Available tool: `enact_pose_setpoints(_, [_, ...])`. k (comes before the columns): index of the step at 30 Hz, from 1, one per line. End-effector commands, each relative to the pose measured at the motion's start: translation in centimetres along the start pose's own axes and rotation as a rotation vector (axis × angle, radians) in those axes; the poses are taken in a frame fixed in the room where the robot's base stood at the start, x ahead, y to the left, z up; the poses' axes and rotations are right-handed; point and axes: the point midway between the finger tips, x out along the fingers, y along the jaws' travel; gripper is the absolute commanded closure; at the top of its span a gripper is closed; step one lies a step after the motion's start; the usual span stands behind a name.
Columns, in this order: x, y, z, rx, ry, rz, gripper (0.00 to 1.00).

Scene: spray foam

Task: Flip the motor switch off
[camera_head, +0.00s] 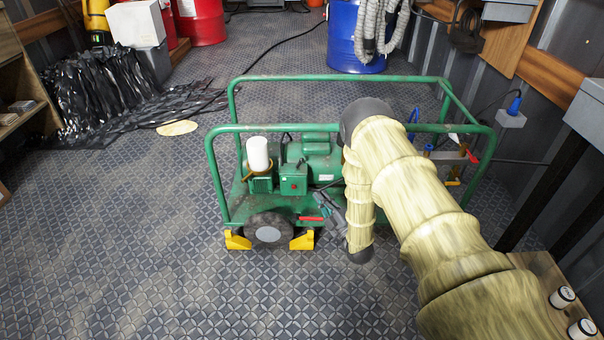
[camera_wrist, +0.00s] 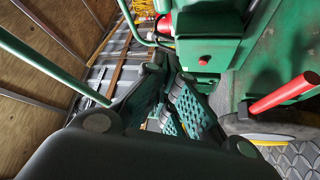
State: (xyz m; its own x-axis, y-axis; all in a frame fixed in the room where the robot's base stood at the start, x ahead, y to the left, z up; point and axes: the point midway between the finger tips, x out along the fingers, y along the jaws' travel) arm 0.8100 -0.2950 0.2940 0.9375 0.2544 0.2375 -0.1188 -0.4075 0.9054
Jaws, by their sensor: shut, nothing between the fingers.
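The green motor unit (camera_head: 316,163) sits in a green tube-frame cart (camera_head: 212,170). A green control box (camera_head: 293,180) with a small red button is on its front. In the wrist view the box shows at top centre with its red button (camera_wrist: 203,61). Which part is the motor switch is not clear beyond this button. My gripper (camera_head: 325,203) is low at the cart's front, just right of and below the box. In the wrist view my gripper (camera_wrist: 168,76) is shut and empty. Its fingertips are left of and a little below the button, apparently apart from it.
A red-handled lever (camera_wrist: 283,93) is close to my gripper, at right in the wrist view. The cart has a black wheel (camera_head: 268,229) with yellow chocks (camera_head: 302,240). A white cylinder (camera_head: 258,153) stands beside the motor. The patterned floor (camera_head: 140,260) at left front is clear.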

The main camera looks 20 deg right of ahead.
Motion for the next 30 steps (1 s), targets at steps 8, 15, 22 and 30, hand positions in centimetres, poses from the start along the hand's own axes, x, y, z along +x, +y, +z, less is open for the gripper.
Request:
enact_pose_setpoints(8, [0.1, 0.0, 0.0, 0.001, -0.001, 0.0, 1.0])
enact_pose_setpoints(15, [2.3, -0.1, 0.1, 0.001, 0.0, 0.002, 1.0])
enact_pose_setpoints(22, [6.0, -0.2, 0.1, 0.001, 0.0, 0.002, 1.0])
enact_pose_setpoints(30, [10.4, -0.2, 0.1, 0.002, 0.0, 0.002, 1.0])
